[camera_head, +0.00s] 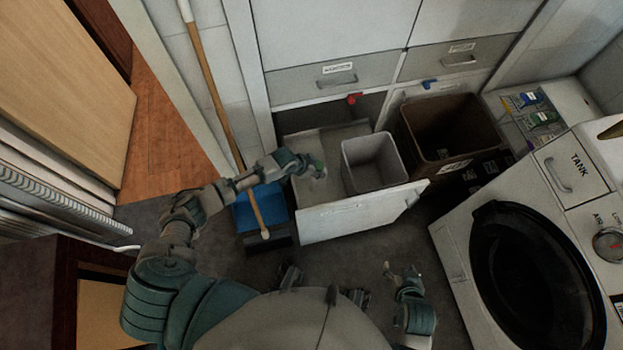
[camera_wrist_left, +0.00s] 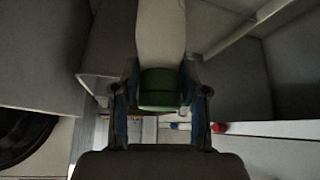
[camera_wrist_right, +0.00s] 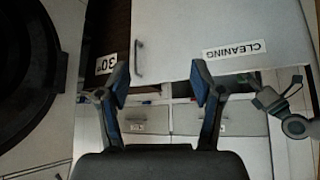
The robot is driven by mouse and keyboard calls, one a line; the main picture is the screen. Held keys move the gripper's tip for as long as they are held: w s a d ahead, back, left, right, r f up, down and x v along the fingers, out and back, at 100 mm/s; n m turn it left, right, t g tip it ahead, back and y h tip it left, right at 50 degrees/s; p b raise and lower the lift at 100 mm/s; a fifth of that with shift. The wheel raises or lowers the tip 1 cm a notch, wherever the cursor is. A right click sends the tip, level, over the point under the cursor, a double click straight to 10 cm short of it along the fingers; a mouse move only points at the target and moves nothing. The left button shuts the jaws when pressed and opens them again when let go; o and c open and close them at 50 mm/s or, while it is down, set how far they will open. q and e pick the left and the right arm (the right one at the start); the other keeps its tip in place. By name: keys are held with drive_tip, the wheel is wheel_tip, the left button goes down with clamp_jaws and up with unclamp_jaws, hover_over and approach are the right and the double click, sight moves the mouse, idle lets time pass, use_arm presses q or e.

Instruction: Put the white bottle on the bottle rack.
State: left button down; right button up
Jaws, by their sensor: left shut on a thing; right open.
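My left gripper (camera_head: 316,170) is over the left part of the pulled-out drawer (camera_head: 345,212). In the left wrist view it is shut on the white bottle (camera_wrist_left: 161,28), with the fingers on either side of its green cap (camera_wrist_left: 160,88). In the head view the bottle is mostly hidden, with a bit of green at the fingers. My right gripper (camera_head: 400,270) is open and empty, low in front of the drawer; its spread fingers show in the right wrist view (camera_wrist_right: 160,85).
A grey bin (camera_head: 372,163) stands in the drawer, right of my left gripper. A brown bin (camera_head: 442,125) is further right. A washing machine (camera_head: 460,235) fills the right side. A blue dustpan (camera_head: 258,205) and a wooden stick are left of the drawer. The floor in front is partly clear.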

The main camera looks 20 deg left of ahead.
use_arm(q)
wheel_tip(320, 180, down, 10)
drive_tip(key=b, duration=0.3)
drive_tip(key=shift+r, duration=0.2)
use_arm(e)
drive_tip(key=w+a+r+t+y, duration=0.2)
drive_tip(key=w+a+r+t, duration=0.1)
drive_tip(key=w+r+t, duration=0.3)
drive_tip(key=shift+w+a+r+t, duration=0.25)
drive_tip(key=shift+w+t, duration=0.35)
drive_tip(key=shift+w, duration=0.55)
use_arm(q)
drive_tip(key=c, duration=0.6)
unclamp_jaws()
use_arm(e)
drive_tip(key=shift+w+r, duration=0.1)
drive_tip(key=shift+w, duration=0.05)
